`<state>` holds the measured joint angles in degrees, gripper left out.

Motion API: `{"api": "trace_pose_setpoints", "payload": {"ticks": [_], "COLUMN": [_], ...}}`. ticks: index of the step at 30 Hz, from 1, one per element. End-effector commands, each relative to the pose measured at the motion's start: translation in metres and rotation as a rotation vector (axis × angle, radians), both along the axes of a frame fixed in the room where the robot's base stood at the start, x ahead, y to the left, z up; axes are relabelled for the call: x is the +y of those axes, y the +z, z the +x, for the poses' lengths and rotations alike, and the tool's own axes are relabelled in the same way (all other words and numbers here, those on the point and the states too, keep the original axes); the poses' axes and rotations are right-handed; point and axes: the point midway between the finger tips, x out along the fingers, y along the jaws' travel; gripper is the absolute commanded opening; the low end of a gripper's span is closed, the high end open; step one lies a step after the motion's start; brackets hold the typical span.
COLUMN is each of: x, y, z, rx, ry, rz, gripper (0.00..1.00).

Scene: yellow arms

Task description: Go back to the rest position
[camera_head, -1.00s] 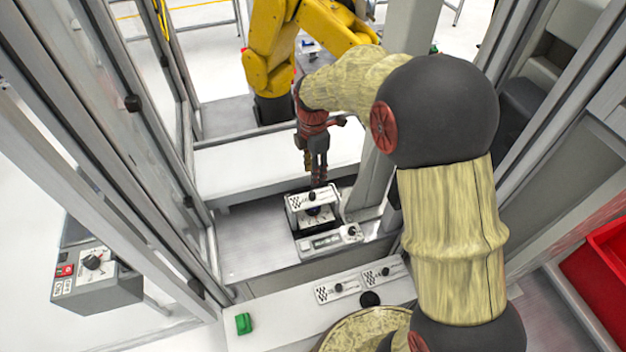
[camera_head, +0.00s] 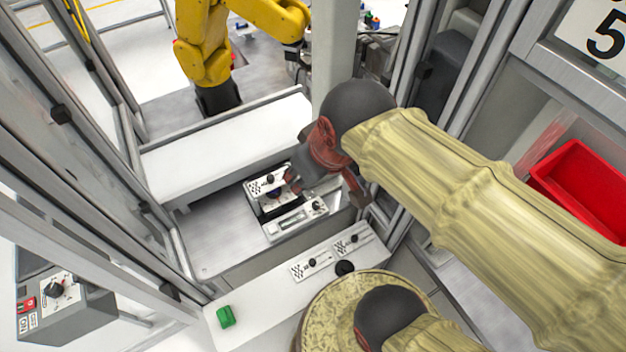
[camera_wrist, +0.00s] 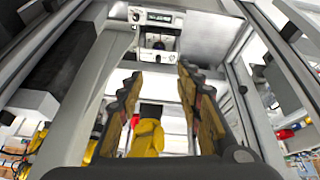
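My gripper (camera_head: 328,190) is raised beside the metal post, to the right of the device in the cell. In the wrist view, my gripper (camera_wrist: 158,85) has its two fingers wide apart with nothing held between them. My arm runs from the wrist to the right side of the head view. The device (camera_head: 290,226) sits on the cell's grey shelf, with a white knobbed plate (camera_head: 262,186) on its back part. One finger overlaps the device's right side in the head view; contact cannot be told. The device (camera_wrist: 160,40) also shows beyond the fingertips in the wrist view.
A yellow robot arm (camera_head: 203,45) stands behind the white ledge (camera_head: 225,150). Two white plates (camera_head: 311,263) and a green block (camera_head: 225,317) lie on the front ledge. A red bin (camera_head: 585,190) is at right. Metal frame posts stand on both sides; a control box (camera_head: 60,300) is at left.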

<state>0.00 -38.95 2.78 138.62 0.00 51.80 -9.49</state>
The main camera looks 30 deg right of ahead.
Motion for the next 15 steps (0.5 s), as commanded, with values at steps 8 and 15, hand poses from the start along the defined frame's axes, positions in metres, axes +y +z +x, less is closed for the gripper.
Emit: {"api": "trace_pose_setpoints", "payload": {"ticks": [8, 15], "x": [0.0, 0.0], "y": [-0.003, -0.003], "z": [-0.025, -0.024], "rx": [-0.043, -0.042], "ry": [-0.15, -0.15], "rz": [0.077, 0.076], "gripper": [0.35, 0.35]}}
